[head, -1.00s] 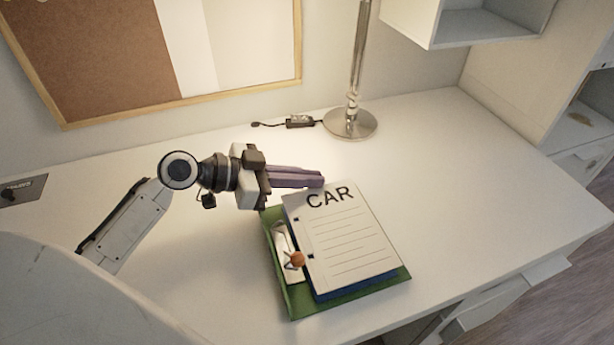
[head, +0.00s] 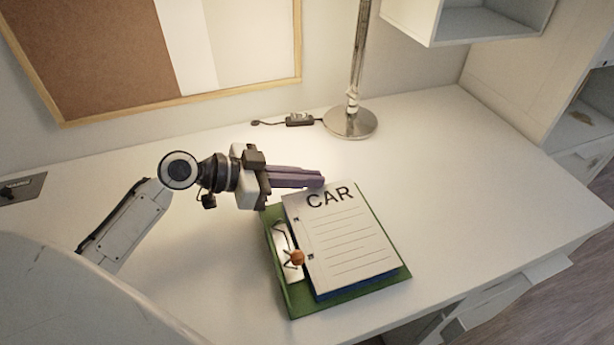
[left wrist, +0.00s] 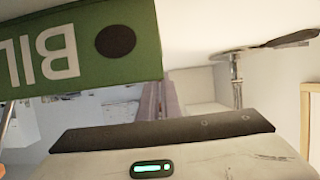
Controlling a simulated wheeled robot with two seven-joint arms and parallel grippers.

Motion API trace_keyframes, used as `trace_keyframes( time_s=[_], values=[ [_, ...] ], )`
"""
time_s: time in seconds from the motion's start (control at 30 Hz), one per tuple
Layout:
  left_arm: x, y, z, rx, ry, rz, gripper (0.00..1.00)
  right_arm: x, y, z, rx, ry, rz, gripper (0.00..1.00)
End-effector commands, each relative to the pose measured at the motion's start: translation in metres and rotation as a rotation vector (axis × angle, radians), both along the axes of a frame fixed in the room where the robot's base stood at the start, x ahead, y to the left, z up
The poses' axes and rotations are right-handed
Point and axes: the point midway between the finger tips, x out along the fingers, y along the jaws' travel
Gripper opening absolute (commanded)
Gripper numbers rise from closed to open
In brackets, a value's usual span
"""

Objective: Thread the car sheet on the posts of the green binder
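The white car sheet (head: 348,238), with "CAR" at its top and ruled lines, lies over the open green binder (head: 363,286). Its left edge, with dark hole marks, is beside the binder's metal mechanism, which has an orange knob (head: 297,258). Whether the posts pass through the holes is too small to tell. My left gripper (head: 322,182) has its purple fingers close together at the sheet's top edge and appears shut on it. In the left wrist view the fingers (left wrist: 160,100) are partly hidden by the binder's lettered green spine (left wrist: 100,45). My right gripper is not in view.
Blue material (head: 325,296) shows under the sheet, on the binder. A lamp base (head: 350,123) and a cable switch (head: 299,120) are behind. The white desk (head: 470,190) is clear on the right. A shelf (head: 470,25) overhangs at the upper right.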

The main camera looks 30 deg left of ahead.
Motion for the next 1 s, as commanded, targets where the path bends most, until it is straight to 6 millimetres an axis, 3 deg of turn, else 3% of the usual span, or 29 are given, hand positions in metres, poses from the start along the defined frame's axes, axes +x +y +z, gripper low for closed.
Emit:
trace_keyframes(
  time_s=[1.0],
  values=[
    [0.0,0.0,-0.013,0.0,0.0,0.0,0.0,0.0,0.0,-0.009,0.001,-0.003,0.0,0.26]
  ],
)
